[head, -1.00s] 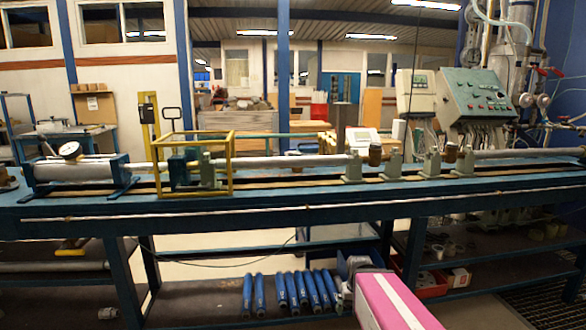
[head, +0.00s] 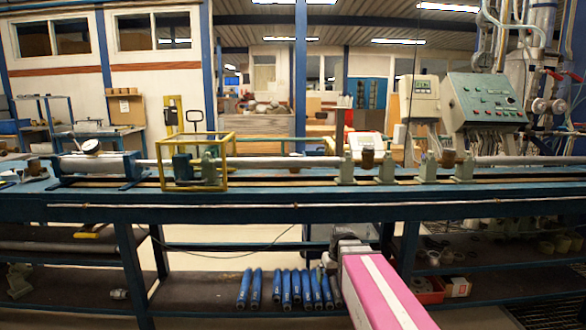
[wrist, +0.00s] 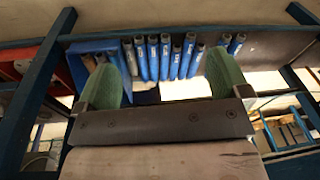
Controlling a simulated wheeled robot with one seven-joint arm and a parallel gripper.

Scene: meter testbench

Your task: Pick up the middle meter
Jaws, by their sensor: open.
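The middle meter (head: 367,160), a small brown cylinder, stands upright on the bench in the head view, between grey-green supports. A similar brown meter (head: 448,158) stands to its right, and another (head: 35,167) sits at the far left end of the bench. My gripper (head: 346,238) is below the bench top in the picture, in front of the bench and apart from the middle meter. In the wrist view my gripper (wrist: 165,85) shows two green fingers spread wide with nothing held between them. No meter shows clearly in the wrist view.
The long blue bench (head: 300,208) spans the view. A yellow frame (head: 224,162) and a horizontal pipe (head: 285,162) stand on it. Several blue cylinders (head: 285,289) lie on the lower shelf; they also show in the wrist view (wrist: 165,58). A green control panel (head: 487,100) rises behind.

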